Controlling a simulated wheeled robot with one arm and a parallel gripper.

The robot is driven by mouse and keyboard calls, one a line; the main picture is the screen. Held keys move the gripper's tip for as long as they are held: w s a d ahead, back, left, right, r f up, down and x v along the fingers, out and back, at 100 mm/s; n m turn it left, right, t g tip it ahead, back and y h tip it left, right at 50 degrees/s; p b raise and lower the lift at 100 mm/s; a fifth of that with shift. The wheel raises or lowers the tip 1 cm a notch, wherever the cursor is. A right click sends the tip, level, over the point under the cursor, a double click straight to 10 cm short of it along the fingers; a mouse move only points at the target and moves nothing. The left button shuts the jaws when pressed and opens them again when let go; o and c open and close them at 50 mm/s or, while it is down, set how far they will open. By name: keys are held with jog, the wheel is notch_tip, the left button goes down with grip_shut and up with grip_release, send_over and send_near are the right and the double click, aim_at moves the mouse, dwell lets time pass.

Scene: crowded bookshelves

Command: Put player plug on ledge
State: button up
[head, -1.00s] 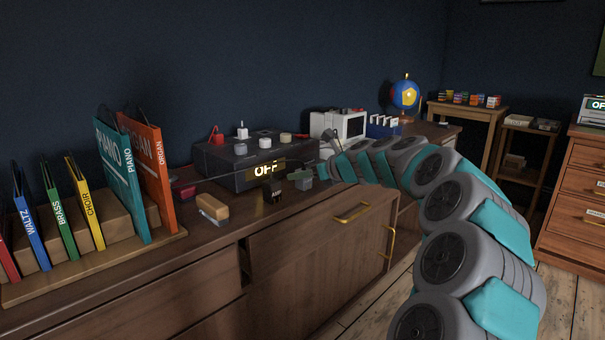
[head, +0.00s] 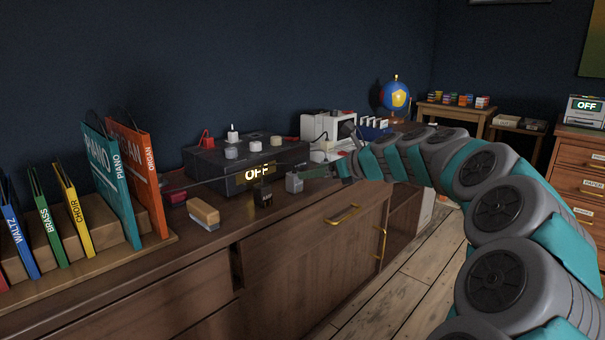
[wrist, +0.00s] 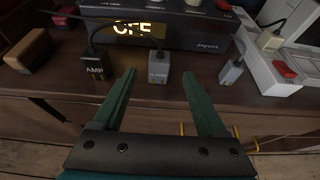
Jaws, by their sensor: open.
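A grey plug (wrist: 158,68), whose small label seems to read PLAYER, stands on the cabinet top in front of the black box with the OFF display. A grey plug, likely the same one, shows in the head view (head: 294,182). My gripper (wrist: 157,76) is open and empty, its two green fingers pointing at the plug, which appears between the fingertips in the wrist view. In the head view my gripper (head: 343,168) is right of the plug, with a gap between them. I cannot make out which surface is the ledge.
A black AMP plug (wrist: 95,68) stands left of the grey plug and another grey plug (wrist: 231,72) right. The black box (head: 250,176) is behind, a white power strip (wrist: 275,65) at right. A wooden block (head: 203,212) and upright folders (head: 110,190) are left.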

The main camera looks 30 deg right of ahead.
jog(key=shift+v, duration=1.45)
jog(key=s+a+f+n+g, duration=0.3)
jog(key=s+a+n, duration=0.15)
jog(key=a, duration=0.35)
jog(key=s+a+f+n+g+y, duration=0.1)
jog(key=s+a+f+n+g, duration=0.2)
jog(key=a+n, duration=0.45)
jog(key=s+a+f+n+g, duration=0.2)
jog(key=s+a+f+n, duration=0.25)
jog(key=a, duration=0.55)
jog(key=s+a+f+n+g+h, duration=0.1)
jog(key=s+a+f+n, duration=0.15)
jog(key=s, duration=0.35)
jog(key=s+a+f+n+g, duration=0.1)
jog(key=s+f+n+g, duration=0.1)
jog(key=s+f+n, duration=0.3)
jog(key=s+d+f+n+g+h, duration=0.1)
jog(key=s+n, duration=0.3)
jog(key=s, duration=0.5)
jog(key=s+d+f+n+g+h, duration=0.2)
jog(key=s+d+f+n+h, duration=0.1)
jog(key=s, duration=0.6)
jog(key=shift+s+d+f+n+g+h, duration=0.3)
jog(key=shift+s+d+f+n, duration=0.15)
jog(key=shift+f, duration=0.3)
jog(key=shift+w+a+r, duration=0.1)
jog(key=shift+w, duration=0.05)
